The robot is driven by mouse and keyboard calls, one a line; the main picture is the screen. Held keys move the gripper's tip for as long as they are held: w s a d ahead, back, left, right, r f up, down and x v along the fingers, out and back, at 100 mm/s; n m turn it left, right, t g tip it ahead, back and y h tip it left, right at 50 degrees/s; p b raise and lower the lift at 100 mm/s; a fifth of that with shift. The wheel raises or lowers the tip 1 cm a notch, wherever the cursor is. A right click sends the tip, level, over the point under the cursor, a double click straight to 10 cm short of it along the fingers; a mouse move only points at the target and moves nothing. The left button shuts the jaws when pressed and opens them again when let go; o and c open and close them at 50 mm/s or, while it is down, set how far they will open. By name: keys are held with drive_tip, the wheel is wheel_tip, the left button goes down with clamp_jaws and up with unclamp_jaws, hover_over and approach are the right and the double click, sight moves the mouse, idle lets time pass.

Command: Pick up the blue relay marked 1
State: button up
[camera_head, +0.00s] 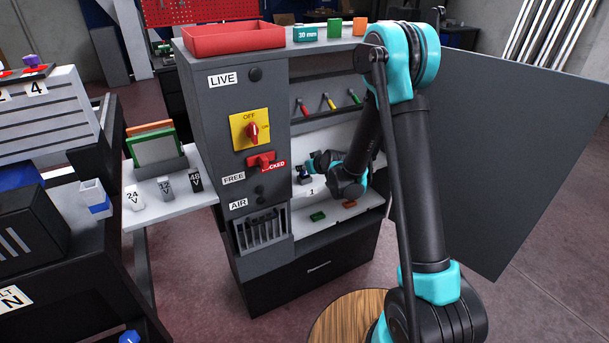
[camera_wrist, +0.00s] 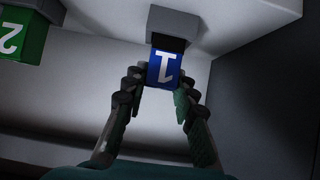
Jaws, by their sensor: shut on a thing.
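The blue relay (camera_wrist: 164,68) carries a white 1, which reads upside down in the wrist view. Its far end meets a grey block (camera_wrist: 172,26); I cannot tell whether the two are joined. My gripper (camera_wrist: 158,88) is shut on the relay, one finger on each side of it. In the head view my gripper (camera_head: 313,165) reaches into the open cabinet, above a white panel marked 1 (camera_head: 311,191). The relay is small and partly hidden there.
A green relay marked 2 (camera_wrist: 22,36) is at the left in the wrist view. The cabinet (camera_head: 226,130) has its door (camera_head: 500,150) swung open to the right.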

clamp_jaws()
drive_tip(key=shift+r, duration=0.15)
